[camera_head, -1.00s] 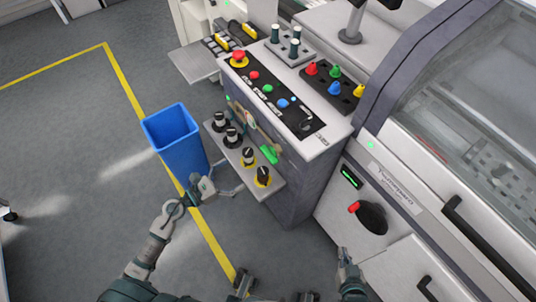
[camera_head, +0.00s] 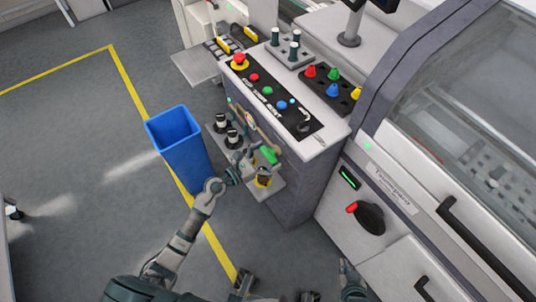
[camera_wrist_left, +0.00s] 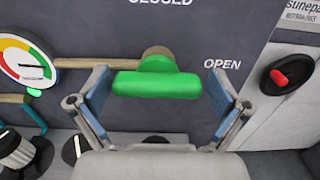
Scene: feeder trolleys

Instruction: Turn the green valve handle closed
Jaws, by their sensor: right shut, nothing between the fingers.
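The green valve handle (camera_head: 268,155) is on the dark front of the control cabinet. In the left wrist view the green handle (camera_wrist_left: 157,85) lies level across the picture on a tan pipe, with "OPEN" to its right and "CLOSED" above. My left gripper (camera_head: 259,160) is at the handle. In the left wrist view its two fingers (camera_wrist_left: 160,92) stand apart, one at each end of the handle, with small gaps visible. My right gripper (camera_head: 348,268) is shut and empty at the bottom of the head view, away from the valve.
A gauge (camera_wrist_left: 27,62) sits left of the handle. A shelf (camera_head: 277,190) with black knobs (camera_head: 232,138) projects below the valve. A blue bin (camera_head: 178,145) stands left of the cabinet. A red-handled rotary switch (camera_head: 368,217) is on the machine to the right.

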